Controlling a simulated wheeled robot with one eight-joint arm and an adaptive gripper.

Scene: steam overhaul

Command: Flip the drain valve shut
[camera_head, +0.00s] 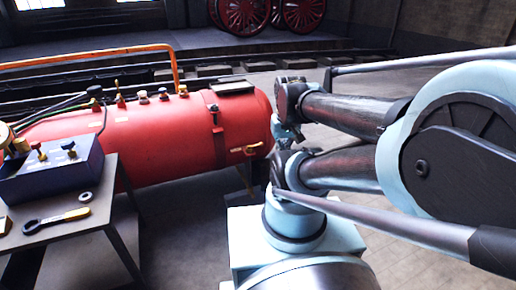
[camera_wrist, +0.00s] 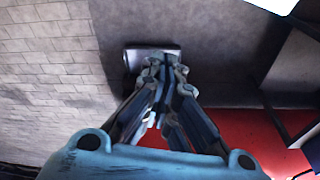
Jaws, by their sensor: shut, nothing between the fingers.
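A red boiler (camera_head: 150,140) lies on its side across the left half of the head view. A small brass fitting with a lever-like handle (camera_head: 250,149) sits low near its right end; it looks like the drain valve, but its exact position is too small to tell. My gripper (camera_wrist: 161,65) is shut and empty in the wrist view. Its fingertips are close to a dark grey block-like piece (camera_wrist: 154,56); I cannot tell whether they touch. Red boiler surface (camera_wrist: 250,133) shows below and right of the fingers.
An orange pipe (camera_head: 90,58) runs behind the boiler.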

